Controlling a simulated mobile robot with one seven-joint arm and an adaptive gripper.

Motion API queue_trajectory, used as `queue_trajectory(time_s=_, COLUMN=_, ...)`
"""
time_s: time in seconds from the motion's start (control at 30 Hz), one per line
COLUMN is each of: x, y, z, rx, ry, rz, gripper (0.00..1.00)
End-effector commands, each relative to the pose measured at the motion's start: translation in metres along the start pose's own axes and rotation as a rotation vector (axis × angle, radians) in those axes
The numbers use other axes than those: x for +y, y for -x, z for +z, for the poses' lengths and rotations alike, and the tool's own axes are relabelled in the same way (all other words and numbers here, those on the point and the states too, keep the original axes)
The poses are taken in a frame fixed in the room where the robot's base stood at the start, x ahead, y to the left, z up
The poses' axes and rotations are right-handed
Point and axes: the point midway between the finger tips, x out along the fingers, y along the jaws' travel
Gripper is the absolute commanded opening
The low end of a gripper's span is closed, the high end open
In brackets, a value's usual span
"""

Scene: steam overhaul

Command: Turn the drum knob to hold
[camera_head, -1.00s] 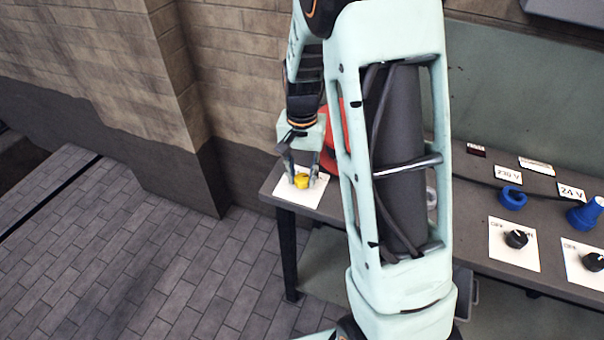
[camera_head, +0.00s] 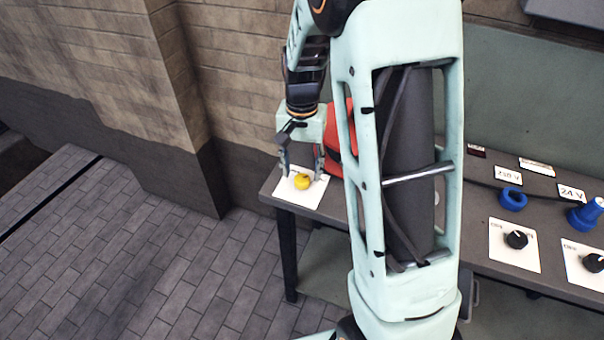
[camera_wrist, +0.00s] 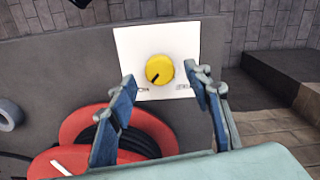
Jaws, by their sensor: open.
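A yellow knob (camera_head: 302,181) with a dark pointer line sits on a white card at the left end of the bench. In the wrist view the yellow knob (camera_wrist: 159,70) is on the white plate (camera_wrist: 182,35), its dark line pointing down and left, toward a small label too small to read. Another small label lies to its lower right. My gripper (camera_head: 301,172) is open just above the knob. In the wrist view my gripper's fingers (camera_wrist: 161,80) stand apart on both sides of the knob, with visible gaps, not touching it.
A red cable reel (camera_wrist: 120,135) lies close beside the plate, partly behind my arm in the head view. Black knobs (camera_head: 516,239) on white cards and blue sockets (camera_head: 513,199) are further right on the grey bench (camera_head: 470,220). The floor to the left is clear.

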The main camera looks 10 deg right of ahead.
Motion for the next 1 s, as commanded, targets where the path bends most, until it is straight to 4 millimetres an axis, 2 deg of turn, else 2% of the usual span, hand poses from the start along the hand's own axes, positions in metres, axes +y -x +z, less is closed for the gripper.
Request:
queue_trajectory(time_s=0.03, x=-0.001, y=0.012, z=-0.001, rx=0.005, ry=0.000, rz=-0.003, gripper=0.46)
queue_trajectory(time_s=0.2, x=-0.001, y=0.050, z=-0.001, rx=0.006, ry=0.000, rz=-0.002, gripper=0.46)
queue_trajectory(time_s=0.4, x=-0.001, y=0.082, z=-0.001, rx=0.003, ry=0.000, rz=-0.002, gripper=0.46)
queue_trajectory(time_s=0.6, x=0.000, y=0.094, z=0.000, rx=0.001, ry=-0.001, rz=0.000, gripper=0.46)
queue_trajectory(time_s=1.0, x=0.000, y=0.094, z=0.000, rx=0.000, ry=-0.001, rz=0.000, gripper=0.46)
